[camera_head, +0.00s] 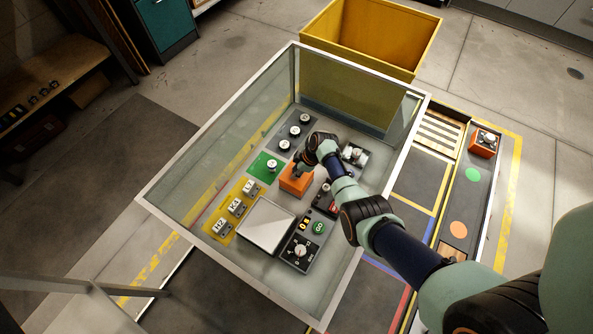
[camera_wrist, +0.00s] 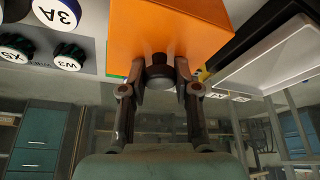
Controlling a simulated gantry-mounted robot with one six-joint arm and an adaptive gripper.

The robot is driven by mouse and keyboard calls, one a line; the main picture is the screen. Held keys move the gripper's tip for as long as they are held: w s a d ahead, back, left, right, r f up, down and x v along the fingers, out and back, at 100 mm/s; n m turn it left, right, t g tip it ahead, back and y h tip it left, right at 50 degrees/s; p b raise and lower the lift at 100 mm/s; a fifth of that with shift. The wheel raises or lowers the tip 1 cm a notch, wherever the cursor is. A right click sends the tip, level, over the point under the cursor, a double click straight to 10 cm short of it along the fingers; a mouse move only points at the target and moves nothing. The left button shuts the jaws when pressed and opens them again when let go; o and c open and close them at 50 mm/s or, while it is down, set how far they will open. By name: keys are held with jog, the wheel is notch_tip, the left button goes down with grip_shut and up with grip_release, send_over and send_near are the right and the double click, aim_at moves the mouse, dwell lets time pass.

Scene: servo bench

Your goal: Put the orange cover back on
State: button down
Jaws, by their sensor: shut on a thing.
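The orange cover (camera_head: 296,181) is a box with a dark knob, inside the glass-walled enclosure near the middle of its panel. My gripper (camera_head: 303,163) reaches in over the enclosure's right side and is shut on the cover's knob. In the wrist view the two fingers of my gripper (camera_wrist: 160,78) are closed around the dark knob (camera_wrist: 160,72), with the orange face of the cover (camera_wrist: 170,28) filling the top. I cannot tell whether the cover touches the panel.
The enclosure's pale rim (camera_head: 215,117) surrounds the work area. A grey block with round knobs (camera_head: 295,131), a yellow plate with white blocks (camera_head: 236,208), and a white tray (camera_head: 266,225) are nearby. A second orange box (camera_head: 484,143) stands outside right. A yellow bin (camera_head: 375,35) stands behind.

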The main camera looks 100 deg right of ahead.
jog(key=c, duration=0.8)
grip_release()
jog(key=shift+o, duration=0.2)
jog(key=o, duration=0.5)
jog(key=shift+r, duration=0.1)
notch_tip(320, 180, up, 8)
jog(key=p, duration=0.7)
jog(key=shift+w, duration=0.1)
